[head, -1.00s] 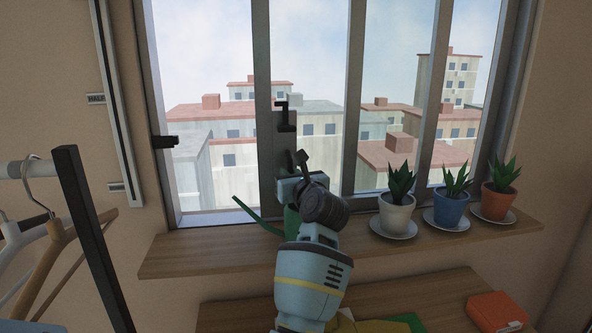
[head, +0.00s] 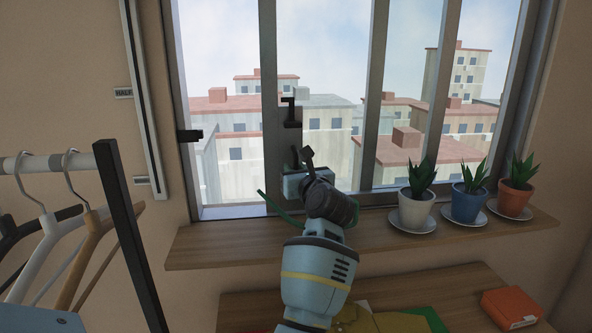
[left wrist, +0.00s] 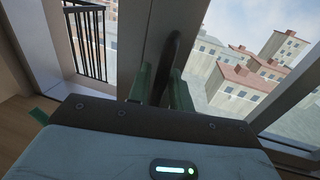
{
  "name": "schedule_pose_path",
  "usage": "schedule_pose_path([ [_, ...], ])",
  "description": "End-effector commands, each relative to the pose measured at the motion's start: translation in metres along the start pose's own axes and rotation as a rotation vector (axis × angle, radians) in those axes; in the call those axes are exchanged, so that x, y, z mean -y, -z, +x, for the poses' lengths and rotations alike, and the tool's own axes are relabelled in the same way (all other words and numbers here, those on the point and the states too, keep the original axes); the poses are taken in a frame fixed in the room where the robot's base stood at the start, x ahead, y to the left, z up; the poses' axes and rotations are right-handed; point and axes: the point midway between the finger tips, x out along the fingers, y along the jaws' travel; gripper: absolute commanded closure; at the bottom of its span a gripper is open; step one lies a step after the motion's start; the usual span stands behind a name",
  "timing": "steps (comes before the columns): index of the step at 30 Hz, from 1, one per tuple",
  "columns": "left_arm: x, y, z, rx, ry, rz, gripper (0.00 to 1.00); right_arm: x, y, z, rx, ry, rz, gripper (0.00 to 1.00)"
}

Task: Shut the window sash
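The window sash (head: 268,60) is a grey-framed sliding pane. It stands partly open, with a gap between its left edge and the left window frame (head: 184,100). A dark latch piece (head: 291,112) sits on its upright, and a dark catch (head: 190,135) is on the left frame. My left gripper (head: 292,193) is at the lower part of this upright. In the left wrist view its two green fingers (left wrist: 160,88) are close together on either side of the dark curved handle (left wrist: 172,55), apparently gripping it. My right gripper is not in view.
Potted plants in white (head: 416,208), blue (head: 467,203) and orange (head: 516,198) pots stand on the wooden sill (head: 215,247), right of my arm. A clothes rack (head: 130,235) with hangers stands at left. An orange box (head: 510,308) is below the sill.

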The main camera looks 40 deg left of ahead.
Motion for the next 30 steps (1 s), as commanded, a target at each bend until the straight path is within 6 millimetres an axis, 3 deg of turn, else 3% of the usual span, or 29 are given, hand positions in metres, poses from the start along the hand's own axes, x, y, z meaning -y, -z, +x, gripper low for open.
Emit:
schedule_pose_path([
  [11, 0.001, 0.0, -0.003, 0.001, 0.002, 0.0, 0.7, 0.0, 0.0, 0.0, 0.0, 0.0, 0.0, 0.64],
  [24, 0.001, 0.002, -0.063, -0.001, 0.003, 0.0, 0.7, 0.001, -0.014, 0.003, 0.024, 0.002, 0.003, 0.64],
  [30, 0.0, 0.001, -0.077, -0.001, 0.0, 0.0, 0.7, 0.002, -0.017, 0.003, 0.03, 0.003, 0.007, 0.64],
])
